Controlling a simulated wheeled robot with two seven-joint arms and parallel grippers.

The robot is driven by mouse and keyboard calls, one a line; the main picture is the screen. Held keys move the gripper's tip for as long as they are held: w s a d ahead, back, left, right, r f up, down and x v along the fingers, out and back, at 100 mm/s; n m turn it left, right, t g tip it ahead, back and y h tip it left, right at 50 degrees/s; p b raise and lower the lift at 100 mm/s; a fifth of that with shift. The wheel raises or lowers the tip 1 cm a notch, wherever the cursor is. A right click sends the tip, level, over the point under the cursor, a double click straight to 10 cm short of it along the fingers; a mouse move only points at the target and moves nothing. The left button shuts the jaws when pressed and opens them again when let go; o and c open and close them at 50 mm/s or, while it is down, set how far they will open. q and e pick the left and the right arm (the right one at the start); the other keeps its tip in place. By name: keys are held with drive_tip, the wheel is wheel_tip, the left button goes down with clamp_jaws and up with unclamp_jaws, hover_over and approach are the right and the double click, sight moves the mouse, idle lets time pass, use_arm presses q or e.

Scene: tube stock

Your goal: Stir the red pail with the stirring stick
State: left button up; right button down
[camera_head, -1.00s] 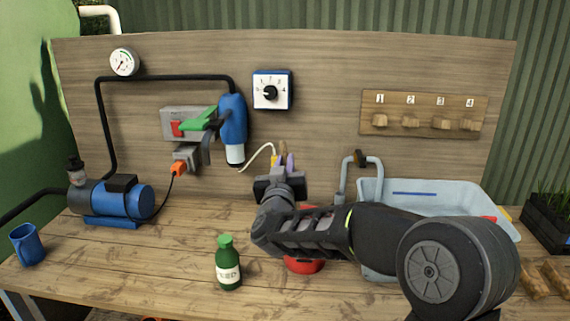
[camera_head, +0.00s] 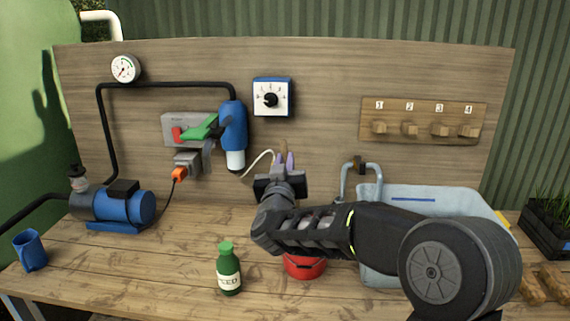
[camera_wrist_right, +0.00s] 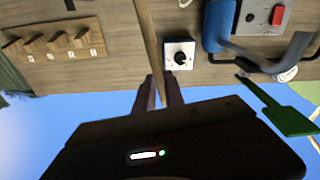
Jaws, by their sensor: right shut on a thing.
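The red pail (camera_head: 304,266) stands on the bench, partly hidden behind my right forearm. My right gripper (camera_head: 284,160) is raised above and behind the pail in the head view. In the right wrist view, its two purple fingers (camera_wrist_right: 160,92) are shut on the stirring stick (camera_wrist_right: 147,32), a thin brown rod running from the fingertips to the top edge. My left gripper is not in view.
A green bottle (camera_head: 228,270) stands left of the pail. A blue mug (camera_head: 30,250) and a blue pump (camera_head: 122,206) are at the left. A pale blue tub (camera_head: 440,200) is behind my arm. The backboard carries a dial (camera_head: 271,97) and pegs (camera_head: 424,128). The bench's left middle is clear.

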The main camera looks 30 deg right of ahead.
wheel_tip(320, 180, up, 2)
drive_tip(key=shift+r+p, duration=0.15)
drive_tip(key=shift+p, duration=0.45)
idle(0.4)
